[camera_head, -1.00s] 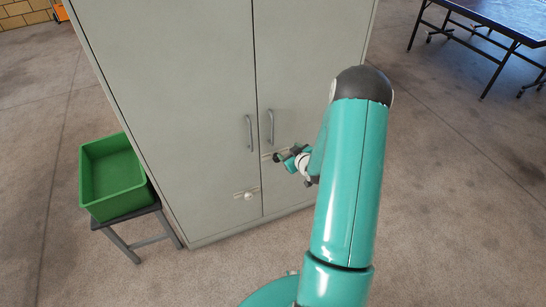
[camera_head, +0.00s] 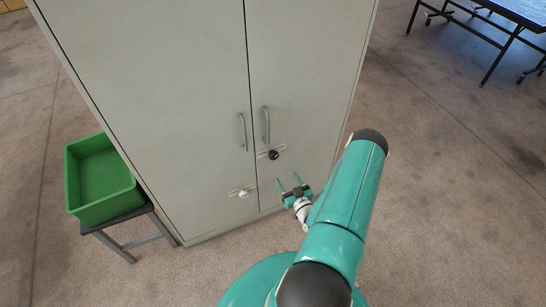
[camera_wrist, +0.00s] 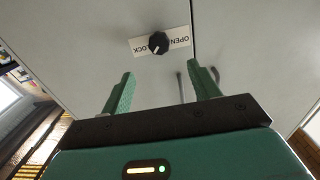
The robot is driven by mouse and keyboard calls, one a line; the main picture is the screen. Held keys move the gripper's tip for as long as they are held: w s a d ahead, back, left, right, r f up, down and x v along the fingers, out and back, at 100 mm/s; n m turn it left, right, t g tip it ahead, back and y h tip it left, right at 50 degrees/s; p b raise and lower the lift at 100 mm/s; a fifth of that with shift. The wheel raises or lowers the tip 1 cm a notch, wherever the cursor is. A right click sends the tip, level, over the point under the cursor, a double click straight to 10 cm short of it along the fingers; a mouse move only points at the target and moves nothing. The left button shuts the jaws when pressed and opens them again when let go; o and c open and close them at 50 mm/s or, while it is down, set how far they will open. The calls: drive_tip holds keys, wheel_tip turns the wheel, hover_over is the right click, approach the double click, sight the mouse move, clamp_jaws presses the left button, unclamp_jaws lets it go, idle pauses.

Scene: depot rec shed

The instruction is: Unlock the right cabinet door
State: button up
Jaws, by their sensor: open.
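The grey cabinet's right door (camera_head: 305,80) is shut beside the left door (camera_head: 150,80). A black knob (camera_head: 273,155) sits on a pale label plate on the right door, below its handle (camera_head: 265,125). In the wrist view the black knob (camera_wrist: 158,43) is seen close, on a label with the words OPEN and LOCK; I cannot tell for certain which word its pointer is toward. My gripper (camera_head: 289,180) is open and empty, apart from the knob and below it in the head view. In the wrist view my gripper (camera_wrist: 160,75) has its fingers spread on either side below the knob.
A white knob (camera_head: 243,194) with its own label is lower on the left door, whose handle (camera_head: 242,132) is beside the seam. A green bin (camera_head: 103,180) stands on a low stand at the left. A table (camera_head: 500,25) is at the far right. Floor right of the cabinet is clear.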

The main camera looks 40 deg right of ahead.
sight(275, 157)
drive_tip(key=x, duration=1.2)
drive_tip(key=shift+w+d, duration=0.15)
drive_tip(key=shift+w, duration=0.1)
drive_tip(key=shift+c, duration=0.2)
clamp_jaws()
